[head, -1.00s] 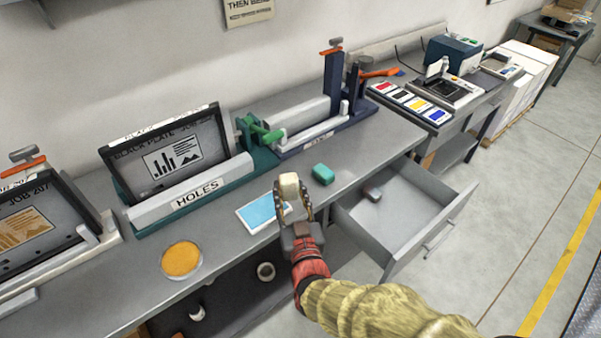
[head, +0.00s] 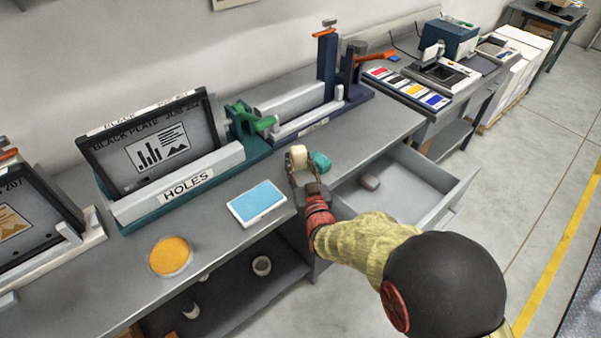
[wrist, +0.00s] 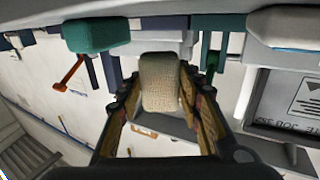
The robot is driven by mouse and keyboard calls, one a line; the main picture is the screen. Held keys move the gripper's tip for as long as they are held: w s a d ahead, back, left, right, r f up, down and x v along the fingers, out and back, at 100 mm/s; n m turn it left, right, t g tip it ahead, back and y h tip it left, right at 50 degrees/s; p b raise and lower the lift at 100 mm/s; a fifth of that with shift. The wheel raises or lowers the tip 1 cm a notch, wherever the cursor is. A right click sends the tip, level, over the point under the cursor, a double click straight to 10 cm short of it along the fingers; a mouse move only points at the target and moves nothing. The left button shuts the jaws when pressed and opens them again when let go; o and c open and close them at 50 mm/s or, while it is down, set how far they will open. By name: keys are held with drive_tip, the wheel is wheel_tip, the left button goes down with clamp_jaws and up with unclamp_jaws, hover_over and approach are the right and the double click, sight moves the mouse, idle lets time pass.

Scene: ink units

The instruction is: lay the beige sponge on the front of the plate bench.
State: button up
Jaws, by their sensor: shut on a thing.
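The beige sponge (head: 298,154) is held between the fingertips of my gripper (head: 301,168), at the front part of the grey plate bench (head: 330,150). In the wrist view the sponge (wrist: 160,84) sits between both fingers of my gripper (wrist: 160,95). Whether it touches the bench top cannot be told. A green sponge (head: 321,161) lies on the bench just right of the beige one in the head view. It also shows at the upper left of the wrist view (wrist: 97,36).
A blue pad in a white frame (head: 257,201) and an orange round dish (head: 171,256) lie left along the front. The HOLES stand (head: 180,190) is behind them. An open drawer (head: 420,188) holding a grey-brown block (head: 369,183) juts out at right.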

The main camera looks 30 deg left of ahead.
drive_tip(key=shift+w+f, duration=0.35)
drive_tip(key=shift+f, duration=0.1)
drive_tip(key=shift+w+f+b, duration=0.1)
drive_tip(key=shift+f+b, duration=0.8)
drive_tip(key=shift+f, duration=0.7)
drive_tip(key=shift+f, duration=0.1)
drive_tip(key=o, duration=0.7)
drive_tip(key=shift+o, duration=0.2)
drive_tip(key=p+v, duration=0.2)
drive_tip(key=v, duration=1)
drive_tip(key=shift+p, duration=0.35)
